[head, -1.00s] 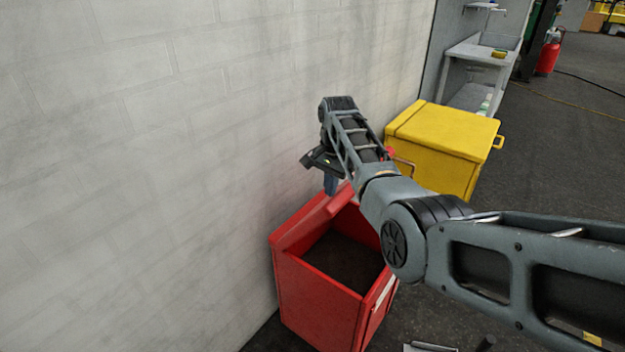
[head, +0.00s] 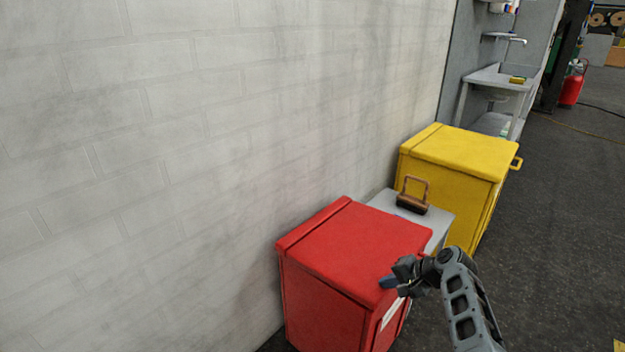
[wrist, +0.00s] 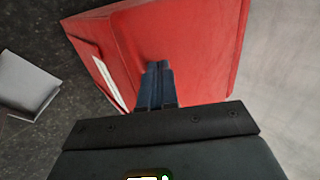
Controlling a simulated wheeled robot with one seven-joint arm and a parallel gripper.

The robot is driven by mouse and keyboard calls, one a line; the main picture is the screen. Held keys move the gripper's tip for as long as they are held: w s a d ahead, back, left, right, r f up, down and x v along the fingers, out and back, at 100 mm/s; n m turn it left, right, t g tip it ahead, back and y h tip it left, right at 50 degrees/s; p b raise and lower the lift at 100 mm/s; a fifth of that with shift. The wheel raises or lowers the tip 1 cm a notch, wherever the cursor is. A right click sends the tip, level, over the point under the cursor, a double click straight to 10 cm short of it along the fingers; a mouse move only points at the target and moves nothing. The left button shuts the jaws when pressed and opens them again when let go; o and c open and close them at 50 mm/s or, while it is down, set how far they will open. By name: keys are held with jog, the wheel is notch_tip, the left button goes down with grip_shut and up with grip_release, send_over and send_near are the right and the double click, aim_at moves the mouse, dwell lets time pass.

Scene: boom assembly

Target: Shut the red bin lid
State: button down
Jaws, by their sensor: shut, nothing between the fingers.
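The red bin (head: 325,312) stands against the white brick wall. Its red lid (head: 355,243) lies flat over the top, and the bin's inside is hidden. My gripper (head: 386,282) is at the lid's front right edge, with its fingers together and empty. In the wrist view my gripper's blue-grey fingers (wrist: 156,82) point at the red lid (wrist: 190,45) and seem to touch it or hover just over it. I cannot tell if they touch.
A yellow bin (head: 455,160) with a shut lid stands behind. A grey box (head: 385,200) with a brown-handled object (head: 412,202) on top sits between the bins. A grey flat-sided object (wrist: 27,83) lies on the floor.

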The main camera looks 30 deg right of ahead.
aim_at(388, 290)
jog(key=f, duration=0.1)
jog(key=f+b, duration=0.1)
jog(key=f, duration=0.1)
jog(key=shift+s+d+f, duration=0.1)
jog(key=shift+s, duration=0.25)
jog(key=shift+s+f+b, duration=0.25)
jog(key=shift+f+b, duration=0.1)
jog(key=shift+f, duration=0.2)
jog(key=w+r+p+v, duration=0.1)
jog(key=p+v, duration=0.3)
jog(key=v, duration=0.9)
jog(key=shift+p, duration=0.3)
jog(key=shift+s+r, duration=0.1)
jog(key=shift+r, duration=0.05)
